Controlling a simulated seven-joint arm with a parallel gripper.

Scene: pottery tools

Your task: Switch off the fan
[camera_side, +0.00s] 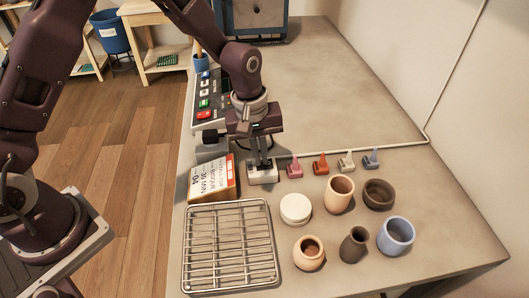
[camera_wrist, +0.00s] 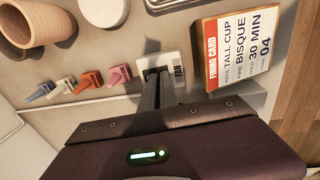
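The fan switch is a pale plate (camera_side: 262,177) on the bench, just right of the firing card. In the wrist view the plate (camera_wrist: 174,57) carries a dark label that seems to read FAN. My gripper (camera_side: 262,163) points down at this plate, with its fingertips at or just above it. In the wrist view the two fingers (camera_wrist: 157,74) lie close together over the plate. The fingers look shut, and nothing shows between them. They hide the switch's lever, so its position cannot be told. The fan itself cannot be made out.
The firing card (camera_side: 213,181) stands close left of the switch. Pink (camera_side: 294,171), orange (camera_side: 321,164), cream and blue small clip-like pieces form a row to the right. A wire rack (camera_side: 229,247) and several pots lie nearer.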

